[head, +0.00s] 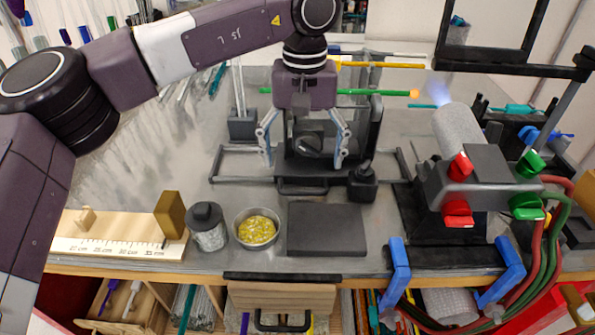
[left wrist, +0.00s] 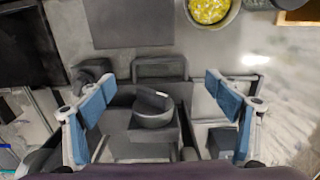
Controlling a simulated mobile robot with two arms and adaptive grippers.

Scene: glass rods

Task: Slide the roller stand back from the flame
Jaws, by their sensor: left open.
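The dark roller stand (head: 365,130) stands on a low rail frame in the middle of the bench. A green glass rod (head: 370,92) lies across it, with its orange-glowing right end close to the bluish flame (head: 440,88) of the torch (head: 458,130). My left gripper (head: 304,155) is open and points down, with one finger on each side of a dark rounded part at the stand's front. In the left wrist view that rounded part (left wrist: 152,113) sits between the spread blue finger pads of my gripper (left wrist: 163,98), with gaps on both sides. My right gripper is not seen.
In front of the stand are a dark pad (head: 326,230), a bowl of yellow bits (head: 257,228) and a lidded jar (head: 208,227). A wooden ruler block (head: 120,240) lies at front left. Red and green hoses hang at the torch's right.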

